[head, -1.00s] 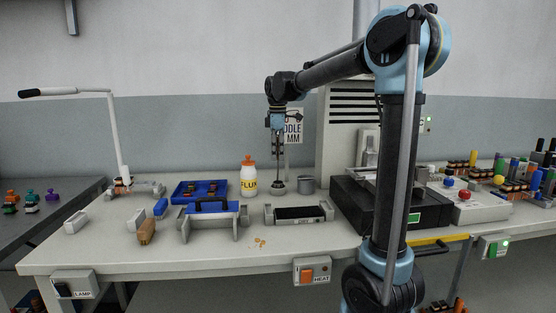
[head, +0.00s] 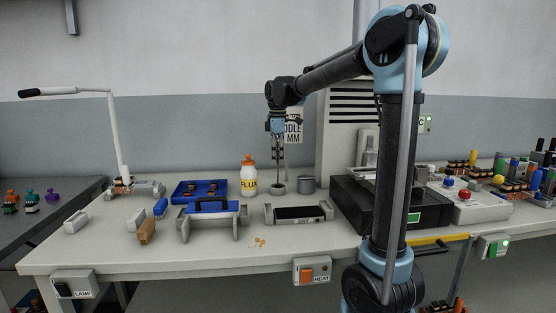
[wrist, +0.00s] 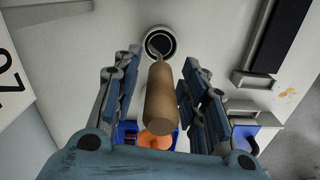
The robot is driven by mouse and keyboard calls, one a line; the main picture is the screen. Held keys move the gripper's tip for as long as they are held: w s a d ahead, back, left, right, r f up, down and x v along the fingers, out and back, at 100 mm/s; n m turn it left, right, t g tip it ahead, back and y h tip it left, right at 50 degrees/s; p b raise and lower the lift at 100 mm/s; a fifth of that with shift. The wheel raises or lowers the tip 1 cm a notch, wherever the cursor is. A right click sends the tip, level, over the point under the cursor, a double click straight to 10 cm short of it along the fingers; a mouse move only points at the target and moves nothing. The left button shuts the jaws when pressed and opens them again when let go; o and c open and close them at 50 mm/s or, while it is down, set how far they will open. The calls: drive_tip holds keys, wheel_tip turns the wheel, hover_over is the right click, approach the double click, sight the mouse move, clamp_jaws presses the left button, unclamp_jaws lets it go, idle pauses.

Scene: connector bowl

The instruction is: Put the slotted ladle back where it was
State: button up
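The slotted ladle has a wooden handle (wrist: 160,100), seen almost end-on in the wrist view. It stands roughly upright, with its lower end in a small round holder (head: 277,189) on the bench. In the wrist view the holder is a pale ring with a dark inside (wrist: 160,41), and the ladle's bowl is mostly hidden. My gripper (head: 278,128) is above the holder. In the wrist view, my gripper's fingers (wrist: 160,90) are on either side of the handle, with narrow gaps showing, so it looks open around it.
A grey metal cup (head: 306,185) stands close right of the holder. A flux bottle (head: 248,182) is close left. A black-topped tray (head: 298,213) lies in front.

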wheel_tip(320, 180, up, 12)
drive_tip(key=shift+f, duration=0.1)
idle(0.4)
